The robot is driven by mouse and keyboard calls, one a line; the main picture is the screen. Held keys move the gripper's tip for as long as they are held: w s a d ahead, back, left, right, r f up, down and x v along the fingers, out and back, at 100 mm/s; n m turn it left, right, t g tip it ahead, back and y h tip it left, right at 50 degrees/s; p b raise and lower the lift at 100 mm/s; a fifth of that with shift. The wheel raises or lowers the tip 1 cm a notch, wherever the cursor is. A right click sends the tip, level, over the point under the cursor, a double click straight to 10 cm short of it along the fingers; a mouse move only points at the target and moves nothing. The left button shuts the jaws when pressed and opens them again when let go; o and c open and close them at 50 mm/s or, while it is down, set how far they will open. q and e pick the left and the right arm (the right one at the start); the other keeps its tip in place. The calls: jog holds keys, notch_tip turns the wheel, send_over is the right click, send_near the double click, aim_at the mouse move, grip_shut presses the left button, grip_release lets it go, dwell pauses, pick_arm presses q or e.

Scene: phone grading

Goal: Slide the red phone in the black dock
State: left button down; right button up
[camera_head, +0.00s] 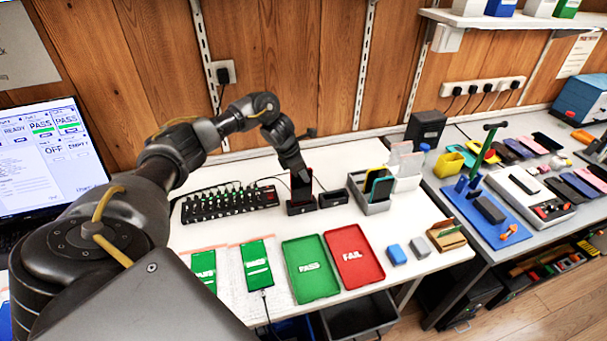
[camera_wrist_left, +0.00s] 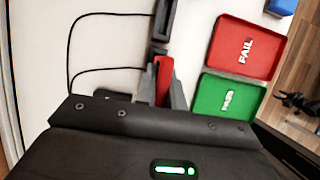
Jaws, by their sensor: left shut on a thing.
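The red phone (camera_wrist_left: 164,82) is between the fingers of my left gripper (camera_wrist_left: 162,92) in the left wrist view; only a red strip of it shows there. In the head view the phone (camera_head: 301,187) stands upright at the black dock (camera_head: 301,208), with my left gripper (camera_head: 298,173) shut on it from above. The phone's lower end is at the dock; I cannot tell how deep it sits. A second black dock (camera_head: 333,198) just to the right is empty. My right gripper is not in view.
A black multi-port hub (camera_head: 229,203) with cables stands left of the docks. A green PASS tray (camera_head: 311,270) and red FAIL tray (camera_head: 354,256) lie in front. A grey phone rack (camera_head: 372,203) stands to the right. A laptop (camera_head: 50,150) is at far left.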

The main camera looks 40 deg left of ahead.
pick_arm(q)
jog(key=shift+f, duration=0.1)
jog(key=shift+f+b, duration=0.55)
jog(key=shift+b, duration=0.15)
jog(key=shift+f, duration=0.15)
jog(key=shift+f+b, duration=0.55)
jog(key=shift+b, duration=0.1)
jog(key=c, duration=1.4)
grip_release()
